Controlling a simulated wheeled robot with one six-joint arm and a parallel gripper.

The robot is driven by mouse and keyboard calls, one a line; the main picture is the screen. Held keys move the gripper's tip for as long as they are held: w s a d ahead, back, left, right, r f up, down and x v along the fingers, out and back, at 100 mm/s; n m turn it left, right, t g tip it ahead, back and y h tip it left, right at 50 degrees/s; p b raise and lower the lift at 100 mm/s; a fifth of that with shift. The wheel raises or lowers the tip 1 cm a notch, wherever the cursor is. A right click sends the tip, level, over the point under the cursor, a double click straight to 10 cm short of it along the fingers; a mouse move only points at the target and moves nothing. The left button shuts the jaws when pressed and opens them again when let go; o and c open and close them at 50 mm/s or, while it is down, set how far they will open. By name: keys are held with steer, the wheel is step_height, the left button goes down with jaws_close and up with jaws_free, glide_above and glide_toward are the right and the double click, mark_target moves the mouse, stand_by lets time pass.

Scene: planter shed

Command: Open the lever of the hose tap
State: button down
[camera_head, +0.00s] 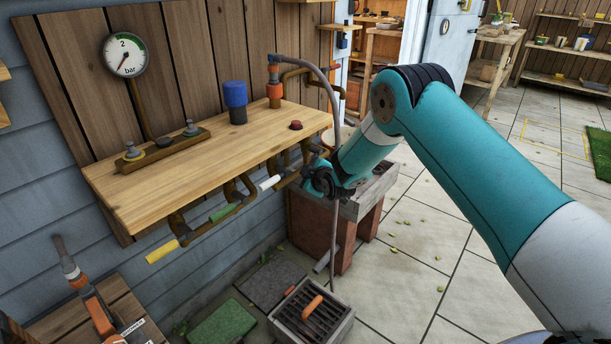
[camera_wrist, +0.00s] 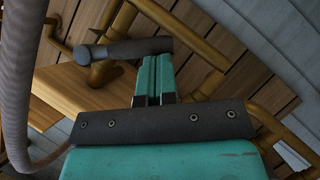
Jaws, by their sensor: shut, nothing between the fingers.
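In the wrist view a dark grey lever grip (camera_wrist: 140,47) lies almost level across the picture. My gripper (camera_wrist: 157,60) is shut and empty. Its teal fingertips are right at the lower edge of the grip, near its right half; I cannot tell whether they touch. In the head view my gripper (camera_head: 317,178) is below the right front corner of the wooden shelf, in front of the pipes. There my wrist hides most of this lever. A ribbed grey hose (camera_wrist: 15,70) hangs at the left of the wrist view.
Other pipe levers with white (camera_head: 269,183), green (camera_head: 224,212) and yellow (camera_head: 162,251) grips stick out left of my gripper. A grate-topped box (camera_head: 312,312) stands below. Paved floor is open at right.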

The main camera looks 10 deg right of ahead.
steer(key=shift+f+b, duration=0.25)
steer(key=shift+b, duration=0.1)
steer(key=shift+w+d+f+n+t+h+b, duration=0.4)
steer(key=shift+f+n+t+b, duration=0.35)
steer(key=shift+b, duration=0.6)
steer(key=shift+w+d+f+n+t+h+b, duration=0.25)
steer(key=shift+d+f+n+t+b, duration=0.3)
steer(key=shift+n+b, duration=0.55)
steer(key=shift+w+d+f+n+t+h+b, duration=0.35)
steer(key=shift+f+n+t+b, duration=0.3)
steer(key=shift+b, duration=0.9)
steer(key=shift+r, duration=0.15)
